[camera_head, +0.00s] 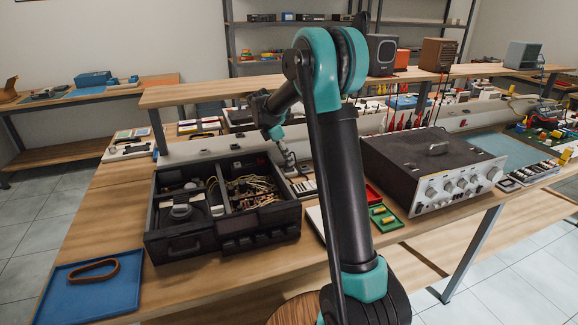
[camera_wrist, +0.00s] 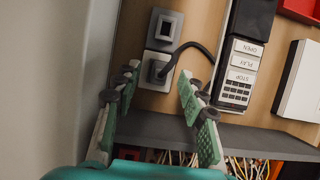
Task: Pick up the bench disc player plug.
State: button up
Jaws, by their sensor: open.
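In the wrist view a small grey plug (camera_wrist: 157,71) sits at a pale socket plate, below a grey plate with a dark rocker switch (camera_wrist: 165,27). A black cord (camera_wrist: 192,47) curves from the plug to the right, toward a unit with keys marked OPEN, PLAY and STOP (camera_wrist: 241,73). In the head view my gripper (camera_head: 287,160) is above the bench behind the black crate, and the plug is too small to make out.
A black crate (camera_head: 222,233) with tangled wires stands just in front of my gripper; its edge (camera_wrist: 215,138) shows in the wrist view. A silver-fronted amplifier (camera_head: 435,165) stands right. A blue tray (camera_head: 92,285) with a brown ring lies front left. A long grey rail (camera_head: 205,148) runs behind.

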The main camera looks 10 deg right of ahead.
jog(key=shift+x, duration=1.3)
jog(key=shift+c, duration=0.6)
grip_shut()
jog(key=shift+r, duration=0.1)
